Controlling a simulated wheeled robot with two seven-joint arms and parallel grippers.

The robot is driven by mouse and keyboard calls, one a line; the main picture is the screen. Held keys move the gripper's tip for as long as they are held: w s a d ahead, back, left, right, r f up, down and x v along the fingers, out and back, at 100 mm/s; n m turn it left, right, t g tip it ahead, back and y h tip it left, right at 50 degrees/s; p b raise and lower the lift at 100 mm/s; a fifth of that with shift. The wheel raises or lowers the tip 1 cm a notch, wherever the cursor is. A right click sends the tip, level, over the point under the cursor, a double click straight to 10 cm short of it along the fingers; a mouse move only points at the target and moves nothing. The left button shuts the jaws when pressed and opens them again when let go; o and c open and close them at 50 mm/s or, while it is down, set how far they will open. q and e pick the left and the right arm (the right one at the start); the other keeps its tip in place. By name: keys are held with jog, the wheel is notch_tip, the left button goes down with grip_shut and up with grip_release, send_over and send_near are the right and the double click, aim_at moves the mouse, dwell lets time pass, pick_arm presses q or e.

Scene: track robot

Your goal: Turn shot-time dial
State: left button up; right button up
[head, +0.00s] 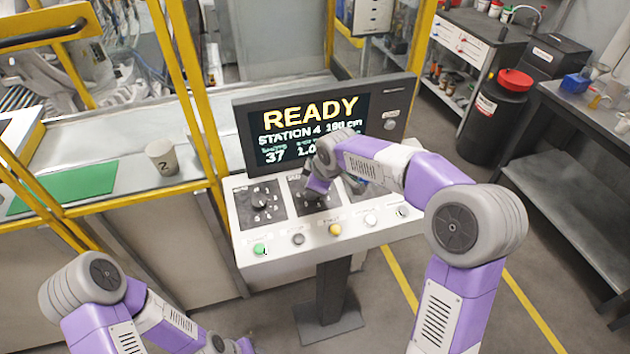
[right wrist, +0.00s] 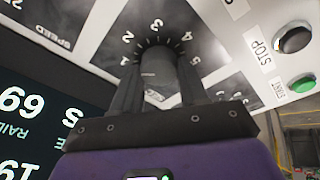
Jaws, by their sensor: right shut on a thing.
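The control console (head: 378,238) stands in the middle of the head view with a row of dials on dark plates. My right gripper (head: 314,190) reaches down over the middle dial and hides most of it. In the right wrist view my right gripper (right wrist: 156,92) is shut on the dark round dial knob (right wrist: 157,70), one finger on each side. Numbers 1 to 5 ring the knob; its name label is not readable. The left dial (head: 264,202) is free. The right dial is mostly hidden by my arm. My left arm is low at the left, its fingers out of view.
The screen (head: 245,135) reads READY and STATION 4. Green (head: 260,249), yellow (head: 334,230) and other buttons line the console's front edge. A cup marked 2 (head: 163,158) stands on the bench at left, behind yellow posts (head: 195,90). A black bin (head: 490,125) stands at right.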

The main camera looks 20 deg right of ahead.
jog(key=shift+n, duration=0.3)
jog(key=o, duration=1)
jog(key=shift+o, duration=0.2)
jog(key=a+p+v, duration=0.1)
jog(key=v, duration=0.6)
jog(key=shift+d+r, duration=0.3)
jog(key=shift+d, duration=0.25)
jog(key=shift+s, duration=0.1)
